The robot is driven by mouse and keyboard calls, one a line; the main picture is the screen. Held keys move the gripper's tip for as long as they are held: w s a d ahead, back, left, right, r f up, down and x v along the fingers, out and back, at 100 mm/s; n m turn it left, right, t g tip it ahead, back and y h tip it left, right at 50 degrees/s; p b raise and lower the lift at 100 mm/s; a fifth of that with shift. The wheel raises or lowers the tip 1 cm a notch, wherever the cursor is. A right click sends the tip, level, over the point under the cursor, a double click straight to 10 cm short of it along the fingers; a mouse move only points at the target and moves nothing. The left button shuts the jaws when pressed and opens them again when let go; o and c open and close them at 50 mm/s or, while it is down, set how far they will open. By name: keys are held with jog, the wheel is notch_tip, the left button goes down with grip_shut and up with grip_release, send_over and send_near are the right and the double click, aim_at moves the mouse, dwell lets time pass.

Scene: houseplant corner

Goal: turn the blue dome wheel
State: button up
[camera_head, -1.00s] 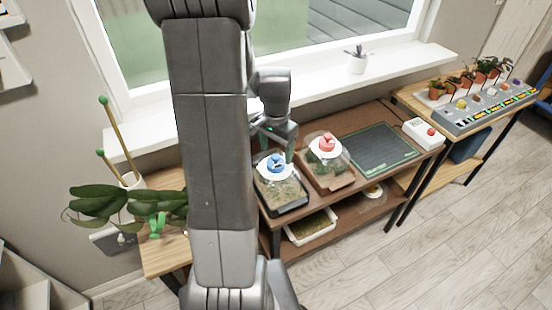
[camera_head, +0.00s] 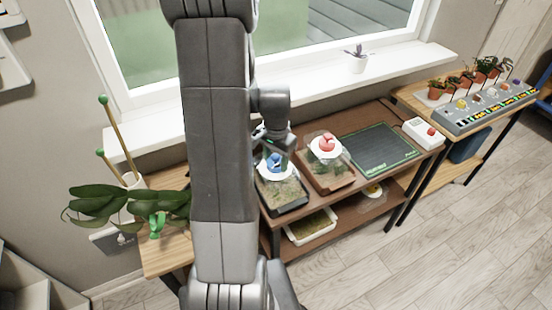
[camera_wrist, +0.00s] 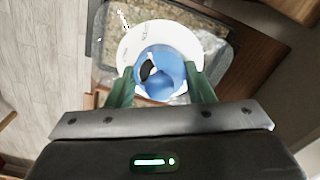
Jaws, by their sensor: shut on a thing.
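The blue dome wheel (camera_head: 275,161) sits on a white disc on top of a clear dome over a dark planted tray (camera_head: 285,196). In the wrist view the blue wheel (camera_wrist: 163,72) is between the two green fingers of my gripper (camera_wrist: 161,84), with the white disc (camera_wrist: 133,45) around it. My gripper is shut on the wheel, with one finger at each side.
A similar tray with a red wheel (camera_head: 326,144) stands close to the right. Further right are a dark green mat (camera_head: 382,148) and a white box with a red button (camera_head: 424,132). A leafy plant (camera_head: 105,206) stands at the left. The window sill (camera_head: 300,100) runs behind.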

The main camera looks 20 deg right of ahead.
jog(key=shift+n, duration=0.3)
jog(key=n+b, duration=0.1)
jog(key=n, duration=0.3)
jog(key=shift+n+b, duration=0.4)
jog(key=shift+n, duration=2.1)
jog(key=o, duration=1)
jog(key=shift+r, duration=0.1)
notch_tip(320, 180, up, 14)
jog(key=shift+f, duration=0.15)
